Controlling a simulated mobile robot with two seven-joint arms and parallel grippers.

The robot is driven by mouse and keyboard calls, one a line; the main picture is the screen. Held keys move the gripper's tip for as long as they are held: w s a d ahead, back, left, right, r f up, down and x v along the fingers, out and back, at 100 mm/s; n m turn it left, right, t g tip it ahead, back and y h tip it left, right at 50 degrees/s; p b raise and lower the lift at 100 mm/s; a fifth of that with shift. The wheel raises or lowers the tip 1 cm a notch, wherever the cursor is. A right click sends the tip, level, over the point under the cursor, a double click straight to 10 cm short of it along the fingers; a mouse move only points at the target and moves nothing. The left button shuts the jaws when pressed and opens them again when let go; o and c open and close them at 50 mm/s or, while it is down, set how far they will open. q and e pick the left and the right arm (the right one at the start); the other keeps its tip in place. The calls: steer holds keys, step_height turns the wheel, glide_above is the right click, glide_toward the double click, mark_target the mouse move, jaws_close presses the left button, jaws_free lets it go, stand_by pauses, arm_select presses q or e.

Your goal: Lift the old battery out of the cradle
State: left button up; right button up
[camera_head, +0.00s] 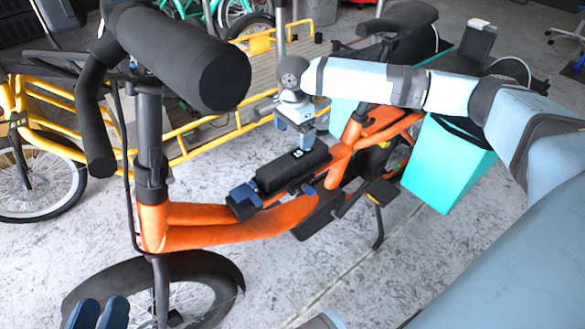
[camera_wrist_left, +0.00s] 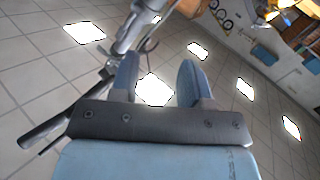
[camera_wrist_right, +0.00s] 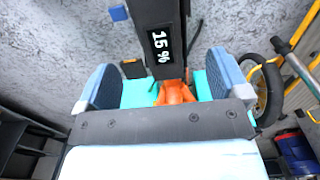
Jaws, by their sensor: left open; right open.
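The old battery (camera_head: 292,170) is a long black block lying along the orange bike's frame tube. It sits in a dark cradle (camera_head: 243,208) with blue latch parts (camera_head: 244,194) at its side and front end. My right gripper (camera_head: 295,138) is open just above the battery's rear end, pointing down. In the right wrist view the battery (camera_wrist_right: 163,50) shows "15 %" on its display and lies between and beyond the two spread fingers; I cannot tell whether they touch it. My left gripper (camera_head: 97,314) is open and empty, low at the left near the front wheel.
The black handlebar grip (camera_head: 190,60) stands high in front of the frame. A turquoise pannier box (camera_head: 448,165) hangs at the rear. A yellow cargo bike (camera_head: 45,140) stands behind at the left. The concrete floor in front is clear.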

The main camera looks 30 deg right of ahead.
mark_target(293, 157)
step_height(293, 157, down, 4)
steer(key=shift+a+f+b, duration=0.1)
steer(key=shift+f+b, duration=0.15)
steer(key=shift+b, duration=0.4)
step_height(293, 157, down, 4)
steer(key=shift+s+r+b, duration=0.15)
steer(key=shift+b, duration=1)
steer(key=shift+f, duration=0.35)
jaws_close()
arm_select(q)
steer(key=shift+w+a+f+m, duration=0.15)
steer(key=shift+w+f+m, duration=0.15)
steer(key=shift+f+m, duration=0.25)
steer(key=shift+w+a+f+m, duration=0.15)
steer(key=shift+w+f+m, duration=0.2)
steer(key=shift+f, duration=0.25)
arm_select(e)
steer(key=shift+r, duration=0.2)
